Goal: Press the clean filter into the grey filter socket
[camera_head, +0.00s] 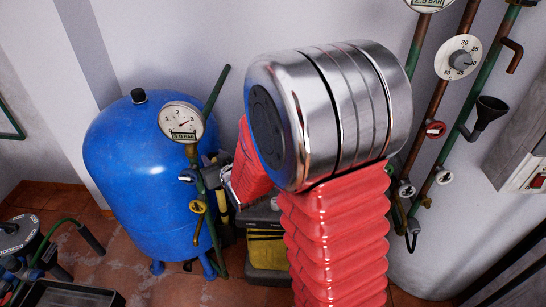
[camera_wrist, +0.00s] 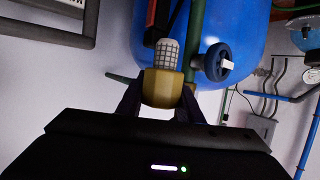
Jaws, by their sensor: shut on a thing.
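In the wrist view my gripper (camera_wrist: 161,98) is shut on the clean filter (camera_wrist: 167,56), a pale mesh cylinder with a brass-coloured hexagonal collar between the fingers. The mesh end points up in the picture, toward a dark and red part in front of the blue tank. I cannot tell whether they touch. In the head view my arm hides most of the gripper and the filter, beside the pipework at the tank's right. I cannot make out the grey filter socket for certain in either view.
The blue tank (camera_head: 135,165) stands left of my arm. Close to the gripper are a green pipe (camera_wrist: 197,40) and a valve with a dark blue knob (camera_wrist: 218,62). A gauge (camera_head: 181,121) tops the pipework. A grey and yellow case (camera_head: 267,250) stands on the floor.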

